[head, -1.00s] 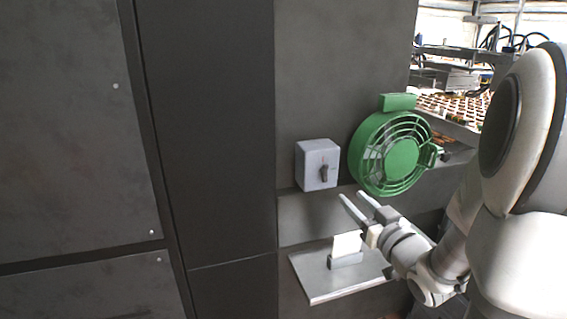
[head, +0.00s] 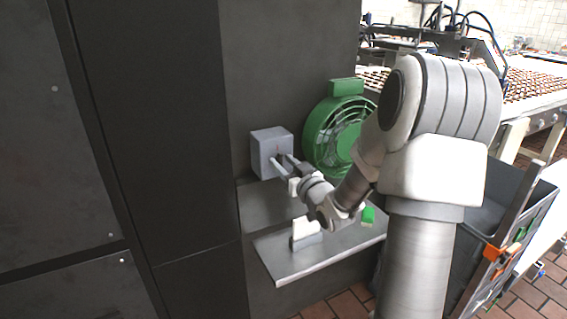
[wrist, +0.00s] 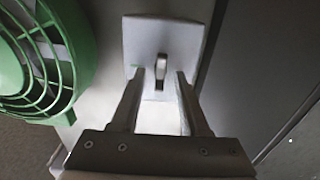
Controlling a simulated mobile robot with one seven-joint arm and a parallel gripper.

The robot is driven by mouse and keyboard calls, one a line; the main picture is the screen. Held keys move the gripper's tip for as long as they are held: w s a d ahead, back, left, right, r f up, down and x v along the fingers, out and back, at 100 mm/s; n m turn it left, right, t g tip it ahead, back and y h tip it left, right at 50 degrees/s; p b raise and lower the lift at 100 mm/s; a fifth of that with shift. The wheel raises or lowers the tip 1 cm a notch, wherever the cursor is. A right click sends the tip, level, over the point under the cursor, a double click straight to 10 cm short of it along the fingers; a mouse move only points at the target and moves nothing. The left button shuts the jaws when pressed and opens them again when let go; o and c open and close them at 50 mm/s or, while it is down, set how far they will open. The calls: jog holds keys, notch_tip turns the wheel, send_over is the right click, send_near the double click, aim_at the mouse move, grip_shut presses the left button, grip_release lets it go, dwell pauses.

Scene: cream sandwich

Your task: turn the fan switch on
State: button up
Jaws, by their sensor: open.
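The fan switch is a grey box (head: 268,148) on the dark wall. In the head view my gripper (head: 281,166) is at the front of the box and hides the knob. The green fan (head: 330,135) is mounted to the right of the switch, partly behind my arm. It also shows at the left in the wrist view (wrist: 75,45).
A metal shelf (head: 280,262) juts out below the switch, with a white block (head: 306,228) and a small green item (head: 368,215) on it. A conveyor with many round pieces (head: 520,88) is at the right. A grey bin (head: 500,215) stands at the lower right.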

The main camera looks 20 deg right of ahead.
jog(key=shift+w, duration=0.1)
grip_shut()
jog(key=shift+m, duration=0.4)
jog(key=shift+d+f+m+p, duration=0.15)
jog(key=shift+m+p, duration=1.6)
jog(key=shift+m, duration=2.55)
jog(key=shift+d+f+m+p, duration=0.1)
jog(key=shift+m+p, duration=1.65)
jog(key=shift+m, duration=2.55)
